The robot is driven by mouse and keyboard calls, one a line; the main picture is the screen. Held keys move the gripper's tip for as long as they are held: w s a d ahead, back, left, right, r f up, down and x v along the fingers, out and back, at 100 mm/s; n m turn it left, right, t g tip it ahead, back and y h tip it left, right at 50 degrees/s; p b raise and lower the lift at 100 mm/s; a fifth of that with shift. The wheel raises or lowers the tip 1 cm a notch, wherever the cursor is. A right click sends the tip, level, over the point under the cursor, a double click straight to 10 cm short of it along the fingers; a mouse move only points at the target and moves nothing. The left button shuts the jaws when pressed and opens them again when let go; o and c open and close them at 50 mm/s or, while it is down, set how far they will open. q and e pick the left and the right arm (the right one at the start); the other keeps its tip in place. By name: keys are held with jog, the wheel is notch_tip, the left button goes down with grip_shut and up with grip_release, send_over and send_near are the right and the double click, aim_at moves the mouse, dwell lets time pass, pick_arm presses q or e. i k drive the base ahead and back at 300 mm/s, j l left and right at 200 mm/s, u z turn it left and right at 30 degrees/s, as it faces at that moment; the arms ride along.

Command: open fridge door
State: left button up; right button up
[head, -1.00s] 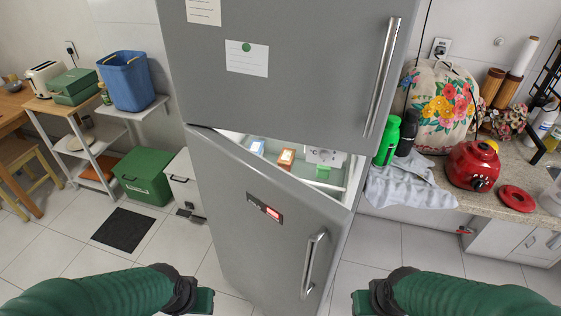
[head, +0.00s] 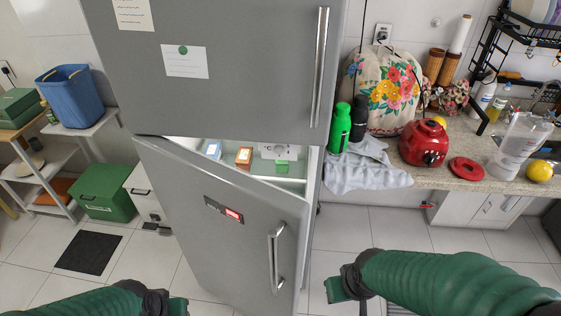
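The grey fridge has a shut upper door (head: 235,90) and a lower door (head: 215,235) that stands ajar, swung out from its right, handle side. The lower door's vertical bar handle (head: 277,258) is near its right edge. Boxes show on the shelf inside, including an orange one (head: 244,157). My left gripper (head: 178,306) is at the bottom edge, left of the handle and apart from the door. My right gripper (head: 338,289) is right of the handle with a gap between them. Neither gripper touches the door. The fingers are too hidden to tell their state.
A counter (head: 450,180) on the right holds a red blender base (head: 424,143), a green bottle (head: 340,127) and a draped grey cloth (head: 365,172). A green crate (head: 106,192) stands on the floor to the left. Floor right of the door is clear.

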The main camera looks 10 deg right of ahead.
aim_at(242, 236)
jog(key=k+j, duration=0.1)
jog(key=j, duration=0.3)
jog(key=k+j, duration=0.1)
jog(key=j, duration=0.3)
jog(key=k+j, duration=0.1)
jog(key=j, duration=0.3)
jog(key=k+j, duration=0.1)
jog(key=j, duration=0.3)
